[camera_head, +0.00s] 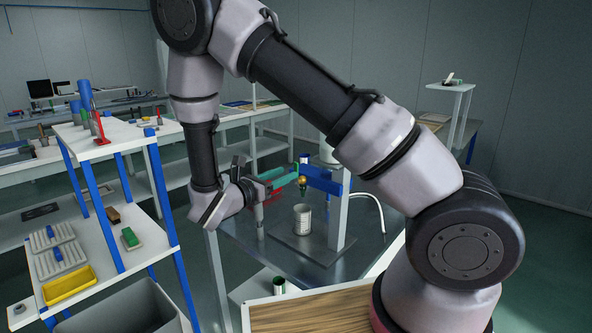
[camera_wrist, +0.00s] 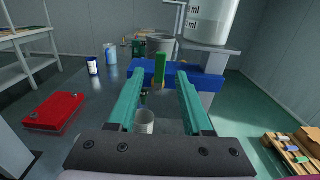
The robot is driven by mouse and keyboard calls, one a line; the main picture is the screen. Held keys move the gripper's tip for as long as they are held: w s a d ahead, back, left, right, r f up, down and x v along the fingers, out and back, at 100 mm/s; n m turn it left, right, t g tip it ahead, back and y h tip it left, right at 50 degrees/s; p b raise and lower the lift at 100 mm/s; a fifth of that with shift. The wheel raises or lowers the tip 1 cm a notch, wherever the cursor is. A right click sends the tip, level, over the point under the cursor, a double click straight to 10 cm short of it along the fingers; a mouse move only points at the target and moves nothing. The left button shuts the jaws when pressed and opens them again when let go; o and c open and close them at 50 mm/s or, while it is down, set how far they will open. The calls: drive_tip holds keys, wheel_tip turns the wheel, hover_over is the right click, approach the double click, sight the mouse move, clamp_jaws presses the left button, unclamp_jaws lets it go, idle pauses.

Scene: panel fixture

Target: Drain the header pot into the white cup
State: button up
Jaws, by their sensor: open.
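The header pot (camera_wrist: 210,22), a pale vessel with "ml" marks, stands above a blue bar (camera_wrist: 205,82) in the wrist view. In the head view my arm hides much of the pot (camera_head: 327,152). A green upright handle (camera_wrist: 160,68) stands at the blue bar, and a brass-coloured part (camera_head: 301,182) hangs below the bar. The white cup (camera_head: 302,219) stands upright on the plate below; its rim area also shows between my fingers in the wrist view (camera_wrist: 145,122). My gripper (camera_wrist: 160,76) is open and empty, its teal fingers pointing toward the handle, one on each side in view. Contact cannot be told.
A red case (camera_wrist: 54,111) lies on the metal table left of the fixture in the wrist view, with a white-and-blue cup (camera_wrist: 92,66) farther back. A white shelf unit (camera_head: 140,240) holds a yellow tray (camera_head: 69,286) at left. A pale hose (camera_head: 375,205) curves right of the fixture.

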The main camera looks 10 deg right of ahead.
sight(295, 169)
drive_tip(key=x, duration=0.5)
drive_tip(key=shift+w+d, duration=0.25)
drive_tip(key=shift+d, duration=0.1)
clamp_jaws()
